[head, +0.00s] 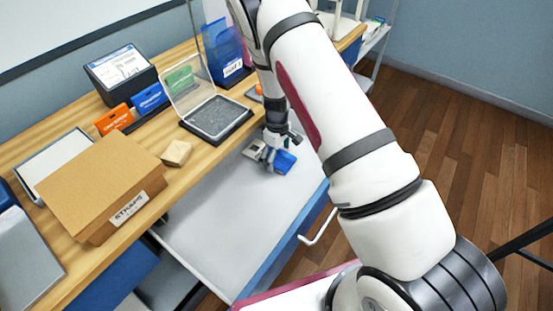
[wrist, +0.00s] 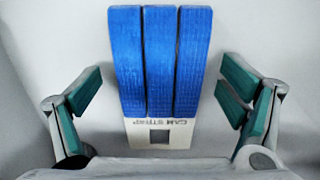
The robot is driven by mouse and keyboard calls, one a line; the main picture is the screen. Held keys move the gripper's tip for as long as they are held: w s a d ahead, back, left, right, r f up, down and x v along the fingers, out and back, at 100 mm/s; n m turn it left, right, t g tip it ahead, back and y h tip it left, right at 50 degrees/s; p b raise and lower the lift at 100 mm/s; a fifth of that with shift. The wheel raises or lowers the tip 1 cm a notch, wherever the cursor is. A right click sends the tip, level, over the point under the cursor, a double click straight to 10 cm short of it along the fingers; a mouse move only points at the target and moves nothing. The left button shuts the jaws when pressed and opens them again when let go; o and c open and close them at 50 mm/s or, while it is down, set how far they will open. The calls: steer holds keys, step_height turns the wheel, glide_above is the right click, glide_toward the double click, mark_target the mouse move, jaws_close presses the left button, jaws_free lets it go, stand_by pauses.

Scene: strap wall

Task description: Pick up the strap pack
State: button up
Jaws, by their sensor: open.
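The strap pack (wrist: 160,62) is three blue strap bands side by side with a white card reading "CAM STRAP". In the head view the blue pack (head: 284,162) lies in the open white-floored drawer, partly hidden by my gripper. My gripper (wrist: 160,92) is open, with one green-padded finger on each side of the pack and a gap on both sides. In the head view my gripper (head: 270,156) points down into the drawer at the pack.
The drawer (head: 225,225) has a blue front and a white handle (head: 317,228). A small beige item (head: 255,149) lies beside the gripper. On the wooden counter above stand a cardboard box (head: 95,185), a clear-lidded case (head: 215,117) and a blue holder (head: 225,55). The drawer's front part is clear.

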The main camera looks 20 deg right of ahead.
steer(key=shift+c, duration=0.2)
steer(key=c, duration=1.1)
steer(key=shift+r, duration=0.1)
